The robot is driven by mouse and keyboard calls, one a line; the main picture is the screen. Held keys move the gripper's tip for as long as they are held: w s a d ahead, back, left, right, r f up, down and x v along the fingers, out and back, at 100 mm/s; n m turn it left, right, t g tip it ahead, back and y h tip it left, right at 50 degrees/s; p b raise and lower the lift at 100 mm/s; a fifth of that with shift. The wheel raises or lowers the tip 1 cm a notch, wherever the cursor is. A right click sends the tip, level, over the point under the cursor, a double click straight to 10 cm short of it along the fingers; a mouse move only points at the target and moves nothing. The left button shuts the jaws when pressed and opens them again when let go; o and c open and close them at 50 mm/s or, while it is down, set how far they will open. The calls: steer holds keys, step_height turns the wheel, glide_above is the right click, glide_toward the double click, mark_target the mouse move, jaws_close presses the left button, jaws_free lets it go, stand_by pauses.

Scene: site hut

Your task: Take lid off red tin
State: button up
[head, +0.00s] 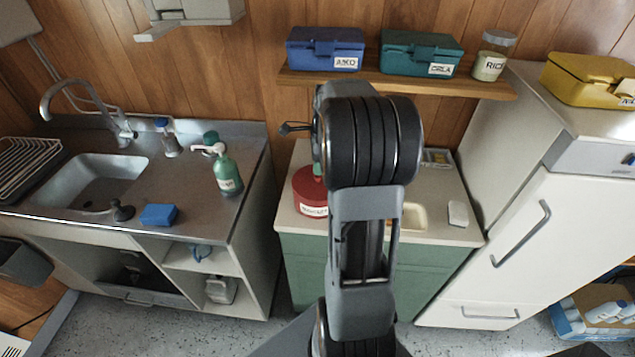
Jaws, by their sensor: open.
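The red tin (309,199) stands on the counter between the sink unit and the fridge, just left of my arm. It is round, with a white label on its front that is too small to read surely. My arm covers its right side, and I cannot make out the lid's edge clearly. My arm rises through the middle of the view, its thick dark joint beside and above the tin. My gripper's fingers do not show; they are hidden behind the arm or out of sight.
The green-fronted cupboard's counter (292,232) also bears a pale tray (412,216) and a white block (458,214). Above, a wooden shelf (375,82) holds a blue box (325,50), a teal box (420,55) and a rice jar (493,57). A fridge (545,245) stands right.

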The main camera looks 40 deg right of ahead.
mark_target(318, 180)
steer(key=shift+w+a+f+p, duration=0.1)
steer(key=shift+f+p, duration=0.1)
steer(key=shift+f, duration=1.1)
steer(key=shift+a+f+p, duration=0.1)
steer(key=shift+f+p, duration=0.1)
steer(key=shift+f, duration=1.1)
steer(key=shift+c, duration=0.2)
jaws_close()
steer(key=shift+r, duration=0.1)
